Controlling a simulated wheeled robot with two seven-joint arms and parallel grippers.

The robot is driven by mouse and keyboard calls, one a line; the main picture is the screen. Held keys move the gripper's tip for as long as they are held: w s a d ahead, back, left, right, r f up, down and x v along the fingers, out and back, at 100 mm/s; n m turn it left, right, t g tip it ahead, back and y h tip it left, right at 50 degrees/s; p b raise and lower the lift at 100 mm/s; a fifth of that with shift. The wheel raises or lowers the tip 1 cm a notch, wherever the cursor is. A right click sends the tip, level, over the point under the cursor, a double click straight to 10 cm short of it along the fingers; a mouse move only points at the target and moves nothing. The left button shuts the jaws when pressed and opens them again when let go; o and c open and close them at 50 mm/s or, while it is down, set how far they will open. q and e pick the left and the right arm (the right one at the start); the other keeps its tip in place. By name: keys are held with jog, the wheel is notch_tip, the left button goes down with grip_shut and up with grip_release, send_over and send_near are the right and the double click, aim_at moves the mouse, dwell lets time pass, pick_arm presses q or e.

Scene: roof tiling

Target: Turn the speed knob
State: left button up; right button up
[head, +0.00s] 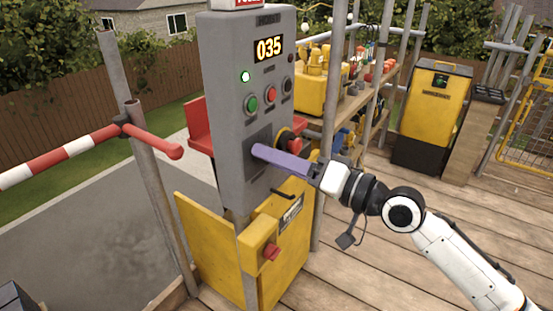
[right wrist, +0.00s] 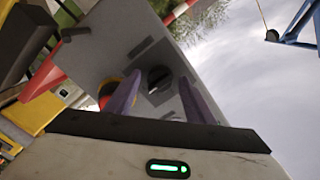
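The grey control box (head: 225,100) stands upright, with an amber display (head: 268,48) reading 035. In the right wrist view, a round black knob (right wrist: 159,79) with a ridge sits on the box face (right wrist: 125,45). My right gripper (head: 257,151) has purple fingers reaching to the lower part of the box face. In the wrist view its fingers (right wrist: 160,100) are apart, one on each side of the knob. I cannot tell whether they touch it. In the head view the fingers hide the knob. My left gripper is not in view.
A red mushroom button (head: 294,147) sits just right of my fingers. Green (head: 251,103) and red (head: 271,94) buttons are above. A yellow panel (head: 285,245) stands below, and a red-and-white barrier pole (head: 65,152) is at left. A grey post (head: 332,90) rises close behind my gripper.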

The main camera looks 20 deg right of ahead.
jog(key=b+v, duration=0.4)
jog(key=v, duration=0.6)
dwell(0.4)
jog(key=shift+s+d, duration=0.1)
